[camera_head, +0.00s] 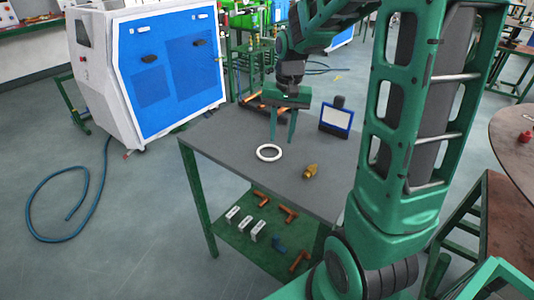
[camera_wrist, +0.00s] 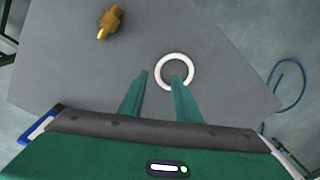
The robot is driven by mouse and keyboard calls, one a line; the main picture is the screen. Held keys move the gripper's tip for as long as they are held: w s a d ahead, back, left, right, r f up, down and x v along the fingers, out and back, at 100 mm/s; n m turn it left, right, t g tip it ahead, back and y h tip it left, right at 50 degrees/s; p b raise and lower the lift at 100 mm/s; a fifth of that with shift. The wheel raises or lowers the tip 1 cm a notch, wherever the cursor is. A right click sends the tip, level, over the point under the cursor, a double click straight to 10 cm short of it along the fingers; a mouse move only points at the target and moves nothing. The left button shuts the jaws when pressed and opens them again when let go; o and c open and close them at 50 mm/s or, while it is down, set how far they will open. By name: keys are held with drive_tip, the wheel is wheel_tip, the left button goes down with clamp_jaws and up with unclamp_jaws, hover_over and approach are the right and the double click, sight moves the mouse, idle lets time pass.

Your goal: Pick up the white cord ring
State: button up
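My gripper (camera_head: 283,138) points down over the table, behind and to the right of the ring in the head view. The right fingertip overlaps the lower part of the ring in that view. Whether it touches the ring, I cannot tell.
A brass fitting (camera_head: 310,171) lies right of the ring. A blue-framed white panel (camera_head: 337,118) stands at the table's back. A lower green shelf (camera_head: 236,238) holds several pipe parts. A blue and white cabinet (camera_head: 165,75) stands left, with a blue hose (camera_head: 75,205) on the floor.

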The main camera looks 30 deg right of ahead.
sight(279, 152)
drive_tip(key=shift+w+f, duration=0.15)
drive_tip(key=shift+f, duration=1.2)
drive_tip(key=shift+w+f, duration=0.1)
drive_tip(key=shift+f, duration=1.25)
clamp_jaws()
